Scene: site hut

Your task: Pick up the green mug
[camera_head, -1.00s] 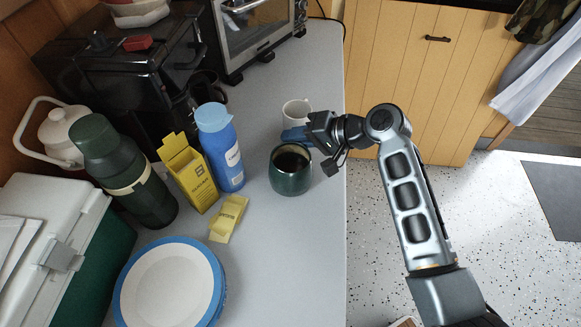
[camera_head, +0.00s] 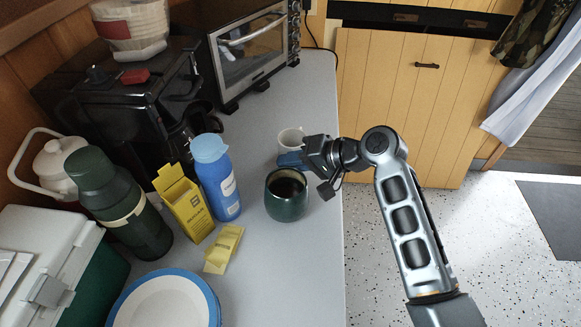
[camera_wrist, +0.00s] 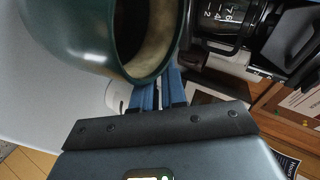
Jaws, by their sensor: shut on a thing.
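The green mug (camera_head: 287,204) is upright near the right edge of the grey counter, with something dark inside. My gripper (camera_head: 290,159) is at the mug's far side, its blue fingers closed on it. In the wrist view the mug (camera_wrist: 70,35) fills the upper left and its mouth faces the lens. The gripper's blue fingers (camera_wrist: 160,92) meet the mug beside its rim; the exact contact is hidden behind the rim. I cannot tell whether the mug's base touches the counter.
A white mug (camera_head: 291,138) stands just behind my gripper. A blue bottle (camera_head: 218,180), yellow box (camera_head: 184,205) and yellow packet (camera_head: 223,250) are left of the mug. Plates (camera_head: 165,305) lie front left. A toaster oven (camera_head: 255,45) stands behind.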

